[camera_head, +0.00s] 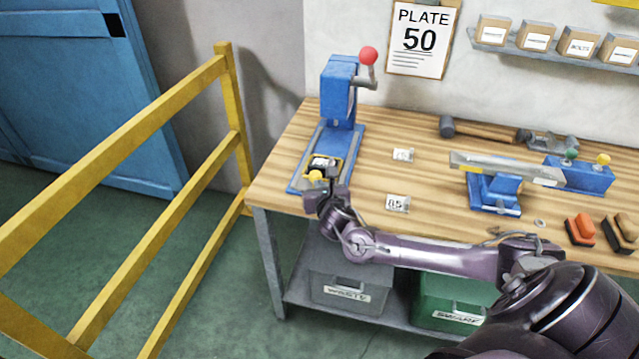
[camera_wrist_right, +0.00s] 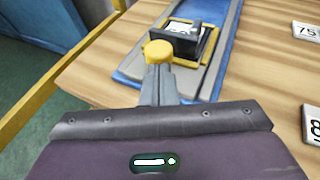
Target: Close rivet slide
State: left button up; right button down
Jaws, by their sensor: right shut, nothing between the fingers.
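A blue press (camera_head: 338,92) with a red-balled lever stands at the left end of the bench. The rivet slide (camera_head: 335,163), a dark block in a yellow-edged frame with a white label, sits at the near end of the press's blue base. Its yellow knob (camera_head: 315,175) faces me. My right gripper (camera_head: 317,188) is shut and empty at the knob's near side. In the right wrist view the fingertips (camera_wrist_right: 160,75) are directly below the yellow knob (camera_wrist_right: 160,52); whether they touch it I cannot tell. My left gripper is not in view.
The wooden bench (camera_head: 420,170) holds small number tags, a mallet (camera_head: 485,133), a blue fixture (camera_head: 495,192) with a metal bar, and orange and black pieces to the right. A yellow railing (camera_head: 130,135) stands left of the bench. Bins sit beneath.

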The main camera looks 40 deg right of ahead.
jog(key=shift+w+d, duration=0.1)
dwell(0.3)
jog(key=shift+w+d+b, duration=0.3)
jog(key=shift+w+d, duration=0.1)
jog(key=shift+d, duration=0.05)
jog(key=w+d+b, duration=0.2)
jog(key=w+d, duration=0.1)
jog(key=w+d+b, duration=0.2)
jog(key=d+b, duration=0.1)
jog(key=w+d+b, duration=0.2)
jog(key=w+d, duration=0.1)
jog(key=d, duration=0.1)
jog(key=shift+w+d+f+b, duration=0.1)
jog(key=shift+w+f+b, duration=0.1)
jog(key=shift+w+b, duration=0.15)
jog(key=shift+w+d, duration=0.2)
jog(key=shift+d+r, duration=0.2)
jog(key=shift+r, duration=0.3)
